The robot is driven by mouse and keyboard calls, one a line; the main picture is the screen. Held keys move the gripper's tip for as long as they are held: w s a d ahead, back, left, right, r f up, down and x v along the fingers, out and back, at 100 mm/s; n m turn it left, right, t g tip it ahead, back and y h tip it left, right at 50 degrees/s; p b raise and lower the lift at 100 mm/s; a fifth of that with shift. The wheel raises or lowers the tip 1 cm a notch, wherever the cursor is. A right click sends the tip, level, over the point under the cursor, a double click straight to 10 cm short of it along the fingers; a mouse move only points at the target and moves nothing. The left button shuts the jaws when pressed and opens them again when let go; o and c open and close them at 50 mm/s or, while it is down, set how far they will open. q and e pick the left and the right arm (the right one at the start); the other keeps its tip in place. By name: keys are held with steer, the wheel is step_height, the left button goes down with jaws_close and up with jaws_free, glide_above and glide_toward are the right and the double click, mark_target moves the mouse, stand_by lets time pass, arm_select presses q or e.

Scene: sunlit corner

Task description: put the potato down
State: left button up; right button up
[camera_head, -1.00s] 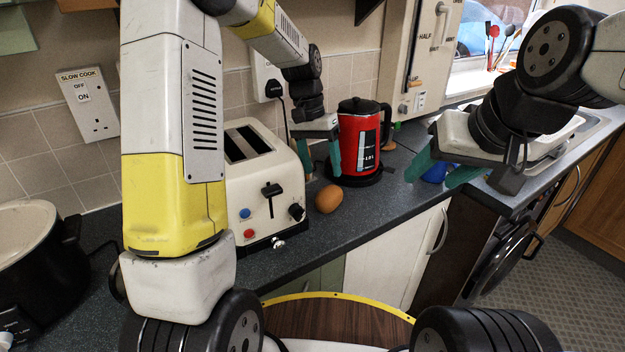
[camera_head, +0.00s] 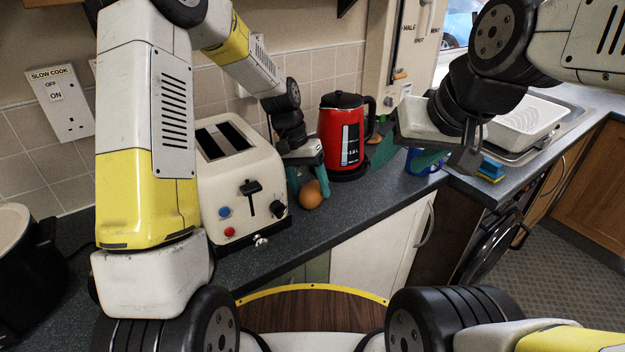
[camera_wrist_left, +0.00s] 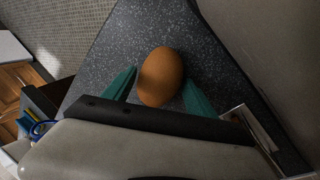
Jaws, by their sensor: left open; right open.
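The potato (camera_head: 311,195) is brown and rounded. It rests on the dark speckled worktop (camera_head: 340,212) just right of the toaster. My left gripper (camera_head: 309,186) is open above it, with one teal finger on each side. In the left wrist view the potato (camera_wrist_left: 161,77) lies between the two spread fingertips, with a visible gap on the right; on the left the finger is very close and I cannot tell whether it touches. My right gripper (camera_head: 404,160) is open and empty over the worktop, right of the red kettle.
The cream toaster (camera_head: 240,190) stands close left of the potato. The red kettle (camera_head: 341,135) stands behind it to the right. A blue mug (camera_head: 424,166) is partly hidden by my right gripper. A sponge (camera_head: 490,170) lies near the sink. The worktop's front strip is clear.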

arm_select(q)
jaws_close()
steer(key=shift+r, duration=0.1)
